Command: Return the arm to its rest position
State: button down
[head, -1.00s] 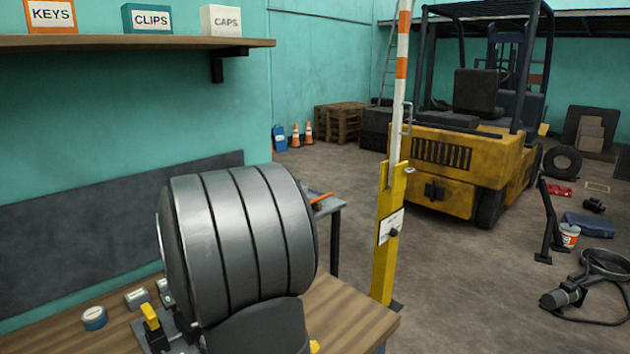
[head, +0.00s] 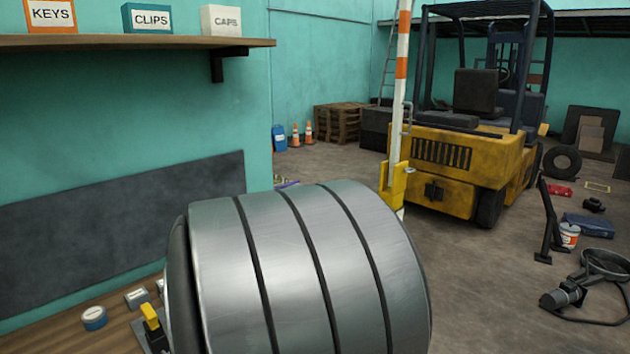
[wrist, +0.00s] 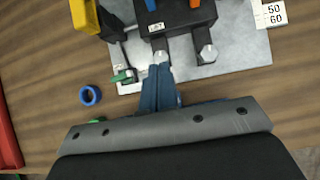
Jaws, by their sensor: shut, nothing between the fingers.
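My gripper (wrist: 158,74) shows in the wrist view with its two dark blue fingers together and nothing between them. It points over a metal plate (wrist: 232,58) on the wooden bench, with its tips by a bolt-like terminal below a black block marked LIFT (wrist: 178,18). I cannot tell how high the tips are above the plate. In the head view my large grey arm link (head: 290,270) fills the lower middle. It hides my gripper and much of the bench there.
A blue ring (wrist: 90,95), a yellow part (wrist: 85,15) and a white block (wrist: 270,13) lie near the gripper. A shelf (head: 130,42) holds labelled boxes at upper left. A yellow post (head: 395,183) stands just beyond my arm. The yellow forklift (head: 440,160) is farther back.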

jog(key=shift+v, duration=2)
